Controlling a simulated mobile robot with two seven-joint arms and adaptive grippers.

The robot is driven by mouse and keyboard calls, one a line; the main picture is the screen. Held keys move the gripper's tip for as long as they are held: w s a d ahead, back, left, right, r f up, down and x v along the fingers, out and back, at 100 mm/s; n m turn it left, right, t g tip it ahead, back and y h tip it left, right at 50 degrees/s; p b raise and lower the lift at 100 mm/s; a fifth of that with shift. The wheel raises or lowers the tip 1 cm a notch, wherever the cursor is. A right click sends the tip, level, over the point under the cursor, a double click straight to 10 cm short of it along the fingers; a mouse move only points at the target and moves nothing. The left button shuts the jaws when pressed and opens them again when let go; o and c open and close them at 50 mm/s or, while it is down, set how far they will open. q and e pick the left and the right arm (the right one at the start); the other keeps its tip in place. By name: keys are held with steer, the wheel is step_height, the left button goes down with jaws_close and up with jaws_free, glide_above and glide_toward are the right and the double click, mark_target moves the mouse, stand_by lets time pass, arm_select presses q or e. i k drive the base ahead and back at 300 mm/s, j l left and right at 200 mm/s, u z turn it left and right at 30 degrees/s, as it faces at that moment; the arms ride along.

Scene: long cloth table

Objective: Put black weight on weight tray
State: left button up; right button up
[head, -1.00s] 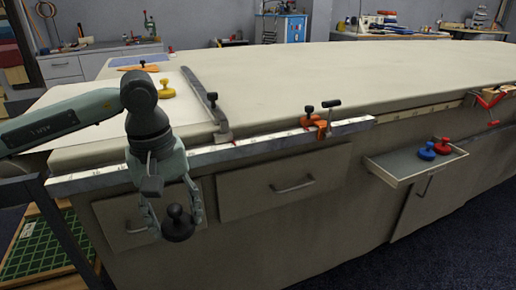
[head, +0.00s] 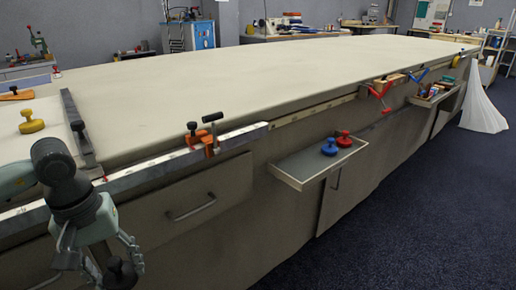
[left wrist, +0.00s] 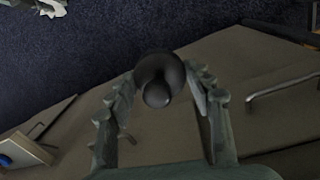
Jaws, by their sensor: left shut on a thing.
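The black weight (head: 119,272) is in my left gripper (head: 108,265), low in front of the table's side at the left of the head view. In the left wrist view the weight (left wrist: 158,80) sits between the two fingertips, its knob toward the camera. The left gripper is shut on it. The weight tray (head: 283,174) is a shallow tray on the table's side, right of the gripper in the head view and well apart from it. A blue weight (head: 329,147) and a red weight (head: 344,139) stand at its far end. My right gripper is not in view.
The long cloth table (head: 250,75) has a metal rail (head: 160,170) with an orange clamp (head: 208,141) along its front edge. A yellow weight (head: 31,122) stands on the tabletop at left. Red clamps (head: 378,95) hang farther along. The floor beside the table is open.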

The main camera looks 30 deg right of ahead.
mark_target(295, 172)
steer(key=i+l+u, duration=0.1)
steer(key=l, duration=0.75)
steer(key=i+l+u, duration=0.15)
steer(key=l, duration=0.7)
steer(key=i+l+u, duration=0.1)
steer(key=l, duration=0.75)
steer(key=i+l+u, duration=0.1)
steer(key=l, duration=0.75)
steer(key=i+l, duration=0.3)
steer(key=l+u, duration=0.05)
steer(key=l, duration=0.05)
